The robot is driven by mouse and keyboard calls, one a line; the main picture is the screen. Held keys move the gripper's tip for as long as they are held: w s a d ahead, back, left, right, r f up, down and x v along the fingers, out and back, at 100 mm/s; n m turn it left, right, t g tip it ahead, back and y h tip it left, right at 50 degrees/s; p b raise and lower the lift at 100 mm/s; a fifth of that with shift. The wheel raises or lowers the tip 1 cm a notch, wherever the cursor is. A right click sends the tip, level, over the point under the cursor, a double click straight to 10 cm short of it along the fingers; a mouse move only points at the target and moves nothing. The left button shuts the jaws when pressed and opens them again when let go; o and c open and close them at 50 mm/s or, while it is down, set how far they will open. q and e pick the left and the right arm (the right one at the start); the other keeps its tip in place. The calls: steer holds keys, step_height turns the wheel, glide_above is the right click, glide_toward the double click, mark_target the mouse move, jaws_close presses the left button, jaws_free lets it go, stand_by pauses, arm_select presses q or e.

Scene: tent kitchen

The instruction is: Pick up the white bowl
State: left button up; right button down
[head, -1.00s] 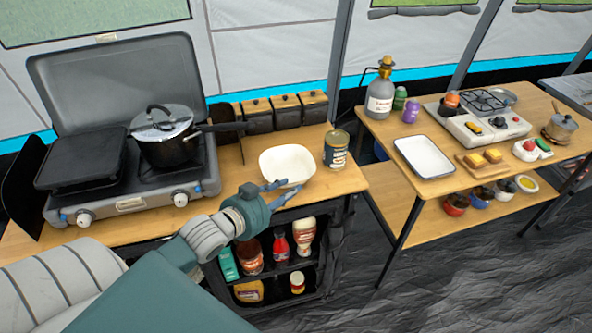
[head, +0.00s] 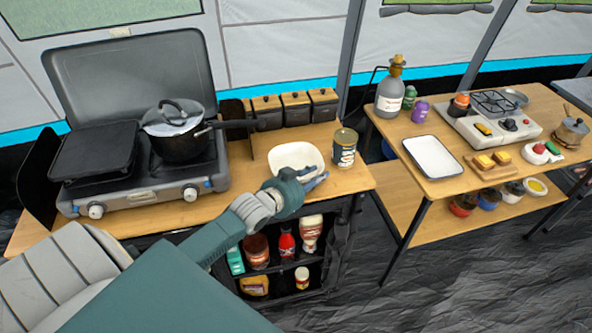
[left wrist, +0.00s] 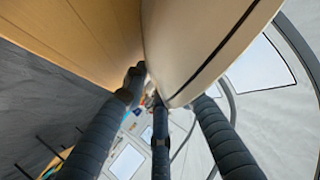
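The white bowl (head: 294,157) sits upright on the wooden counter between the stove and a dark can. My left gripper (head: 317,179) is at the bowl's front right rim, with its fingers apart. In the left wrist view, the bowl (left wrist: 195,45) looms large at the top, its pale side marked by a dark line. The fingers of my left gripper (left wrist: 165,100) are spread around its near edge; one fingertip is partly hidden by the bowl. Firm contact cannot be made out. My right gripper is in neither view.
The dark can (head: 344,147) stands close right of the bowl. A camping stove (head: 140,195) with a lidded pot (head: 178,135) is to the left. Several dark canisters (head: 296,108) stand behind. A second table with a white tray (head: 433,156) is at right.

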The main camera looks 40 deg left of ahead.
arm_select(q)
steer(key=shift+c, duration=0.3)
steer(key=shift+s, duration=0.1)
jaws_close()
step_height(320, 180, up, 10)
steer(key=shift+b, duration=0.5)
steer(key=s+d+r+m+g+h, duration=0.3)
steer(key=s+d+m+h, duration=0.2)
steer(key=s+d, duration=0.2)
steer(key=s+d+r+m+g+h, duration=0.3)
steer(key=s+d, duration=0.4)
steer(key=s, duration=0.5)
steer(key=shift+r+m+h, duration=0.65)
steer(key=shift+m+h, duration=0.35)
steer(key=shift+h, duration=0.2)
